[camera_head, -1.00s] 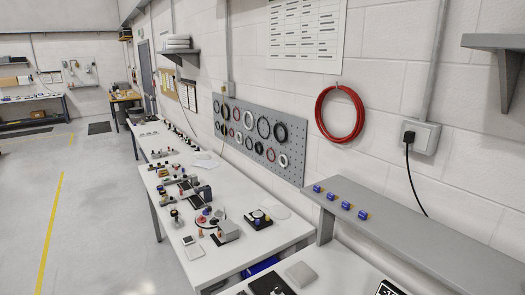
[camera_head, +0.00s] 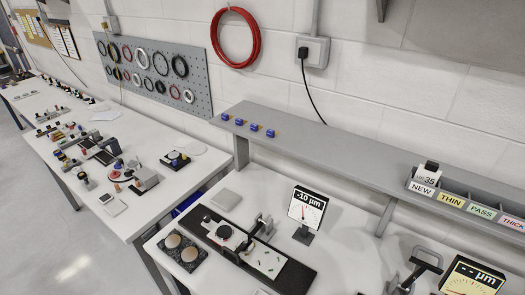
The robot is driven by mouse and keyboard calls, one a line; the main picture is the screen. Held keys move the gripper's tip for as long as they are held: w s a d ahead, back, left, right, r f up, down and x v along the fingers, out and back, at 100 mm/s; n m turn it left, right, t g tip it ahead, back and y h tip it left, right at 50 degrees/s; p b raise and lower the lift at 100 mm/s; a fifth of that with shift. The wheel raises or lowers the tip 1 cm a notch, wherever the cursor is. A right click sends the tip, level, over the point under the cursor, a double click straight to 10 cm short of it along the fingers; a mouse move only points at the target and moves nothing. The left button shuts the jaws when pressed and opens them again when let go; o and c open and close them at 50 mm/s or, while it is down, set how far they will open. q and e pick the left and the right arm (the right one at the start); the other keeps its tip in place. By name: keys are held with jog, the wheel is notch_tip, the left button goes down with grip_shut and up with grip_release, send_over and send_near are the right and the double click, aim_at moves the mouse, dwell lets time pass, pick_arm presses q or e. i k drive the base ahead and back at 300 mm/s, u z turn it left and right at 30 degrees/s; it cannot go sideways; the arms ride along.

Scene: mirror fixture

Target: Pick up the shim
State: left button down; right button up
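I cannot make out a shim for certain. A white plate with small dark marks (camera_head: 266,260) lies on a black base (camera_head: 292,278) on the near bench. A bin labelled NEW (camera_head: 422,188) stands on the grey shelf at the right, with a white card marked 35 (camera_head: 428,174) above it. What lies inside the bin is too small to tell. Neither of my grippers is in view.
A dial display reading -10 µm (camera_head: 307,208) stands on the near bench. Bins labelled THIN (camera_head: 450,199), PASS (camera_head: 482,211) and THICK (camera_head: 512,223) line the shelf. A yellow-faced gauge (camera_head: 470,278) is at the bottom right. The shelf's middle is clear.

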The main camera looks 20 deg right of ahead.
aim_at(271, 133)
jog(key=z, duration=2.05)
jog(key=k, duration=0.8)
jog(key=u, duration=1.2)
jog(key=i, duration=0.5)
